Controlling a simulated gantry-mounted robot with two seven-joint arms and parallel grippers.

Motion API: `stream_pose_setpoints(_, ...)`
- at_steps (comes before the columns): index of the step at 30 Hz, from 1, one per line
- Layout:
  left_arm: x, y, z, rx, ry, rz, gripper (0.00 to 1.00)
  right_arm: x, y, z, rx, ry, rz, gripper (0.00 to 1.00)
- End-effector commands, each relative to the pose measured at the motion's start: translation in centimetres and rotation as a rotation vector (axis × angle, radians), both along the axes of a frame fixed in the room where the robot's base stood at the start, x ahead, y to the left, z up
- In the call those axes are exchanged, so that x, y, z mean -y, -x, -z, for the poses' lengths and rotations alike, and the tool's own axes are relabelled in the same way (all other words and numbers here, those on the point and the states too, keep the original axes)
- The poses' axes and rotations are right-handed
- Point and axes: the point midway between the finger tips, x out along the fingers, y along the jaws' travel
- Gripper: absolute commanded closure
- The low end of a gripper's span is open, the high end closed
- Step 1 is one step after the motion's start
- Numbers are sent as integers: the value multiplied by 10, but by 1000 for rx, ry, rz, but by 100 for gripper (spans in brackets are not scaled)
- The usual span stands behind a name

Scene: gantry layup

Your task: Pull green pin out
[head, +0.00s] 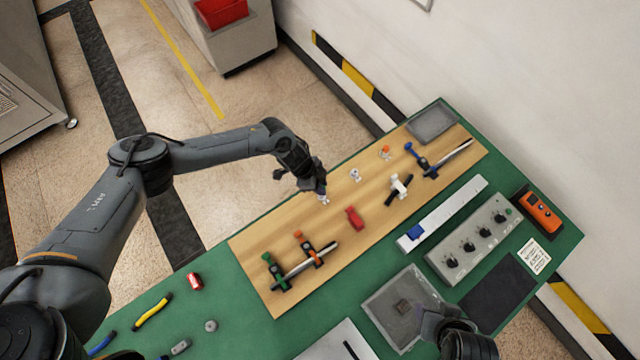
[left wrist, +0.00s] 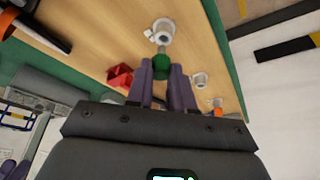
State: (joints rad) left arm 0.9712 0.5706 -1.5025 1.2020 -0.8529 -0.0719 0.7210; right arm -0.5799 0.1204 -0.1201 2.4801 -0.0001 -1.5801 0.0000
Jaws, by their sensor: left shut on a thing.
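The green pin (left wrist: 161,65) is between the purple fingers of my left gripper (left wrist: 162,82) in the left wrist view. The gripper is shut on its round green head. The pin lines up with a white round socket (left wrist: 164,28) on the wooden board (left wrist: 110,30); whether its tip is inside cannot be told. In the head view my left gripper (head: 321,191) points down just over that socket (head: 324,201), and the pin is hidden there. My right gripper (head: 434,318) is at the lower right over a grey tray; its jaws are unclear.
A second white socket (head: 354,175) and an orange-topped one (head: 385,153) stand along the board's far edge. A red block (head: 354,218), a white clamp (head: 398,188), green (head: 274,270), orange (head: 308,250) and blue (head: 416,156) clamps stand nearby. A knob box (head: 474,240) sits right.

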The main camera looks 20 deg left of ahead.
Motion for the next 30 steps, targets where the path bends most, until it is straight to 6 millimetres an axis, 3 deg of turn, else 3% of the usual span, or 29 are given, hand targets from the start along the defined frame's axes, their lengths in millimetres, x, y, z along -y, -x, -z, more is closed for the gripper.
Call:
stream_pose_setpoints(8,0,0,-5,0,0,0,100,0,0,-5,0,0,0,47)
stream_pose_setpoints(24,0,0,-34,0,0,-1,100,0,0,-34,0,0,0,47)
stream_pose_setpoints(30,0,0,-35,0,0,0,100,0,0,-35,0,0,0,47)
